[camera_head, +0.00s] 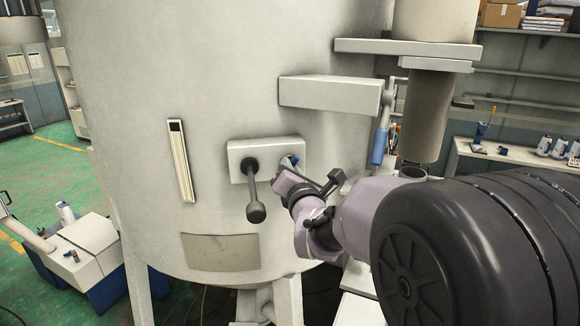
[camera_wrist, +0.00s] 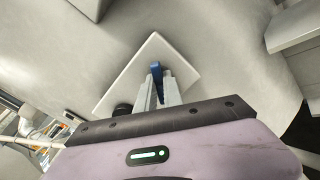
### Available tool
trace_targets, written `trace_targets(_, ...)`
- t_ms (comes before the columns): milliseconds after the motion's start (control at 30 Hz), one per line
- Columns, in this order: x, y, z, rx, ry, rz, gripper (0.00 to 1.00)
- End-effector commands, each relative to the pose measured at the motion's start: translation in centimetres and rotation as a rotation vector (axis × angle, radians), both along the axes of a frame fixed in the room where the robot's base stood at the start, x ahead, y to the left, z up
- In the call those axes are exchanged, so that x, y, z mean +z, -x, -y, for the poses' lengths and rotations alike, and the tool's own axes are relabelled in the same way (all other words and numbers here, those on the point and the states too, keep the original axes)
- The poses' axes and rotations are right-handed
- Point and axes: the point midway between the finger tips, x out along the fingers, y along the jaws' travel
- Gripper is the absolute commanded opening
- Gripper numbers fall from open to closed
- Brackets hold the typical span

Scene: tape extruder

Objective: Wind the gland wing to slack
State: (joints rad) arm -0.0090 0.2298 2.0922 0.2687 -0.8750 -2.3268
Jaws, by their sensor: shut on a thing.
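The gland wing is a small blue piece (camera_wrist: 157,72) on a light plate (camera_wrist: 186,58), seen between my fingers in the wrist view. My gripper (camera_wrist: 158,85) is shut on the blue wing. In the head view the wing (camera_head: 289,160) is partly hidden by my gripper (camera_head: 283,176). The same plate (camera_head: 236,155) there is fixed to the big cream vessel (camera_head: 220,70). A dark lever with a round knob (camera_head: 256,212) hangs from the plate, left of my gripper.
A slotted gauge strip (camera_head: 181,160) is left of the plate, and a blank label plate (camera_head: 220,250) is below. A box-shaped arm (camera_head: 330,94) and a blue-handled lever (camera_head: 380,146) are above right. Open green floor (camera_head: 50,165) lies at the left.

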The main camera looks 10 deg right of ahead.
Motion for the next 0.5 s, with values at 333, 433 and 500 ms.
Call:
trace_targets(333,-0.02,0.0,0.01,0.0,0.413,-0.007,0.0)
trace_targets(433,0.0,0.0,0.01,0.0,0.411,-0.007,0.0)
trace_targets(500,-0.01,0.0,0.01,0.0,0.415,-0.007,0.0)
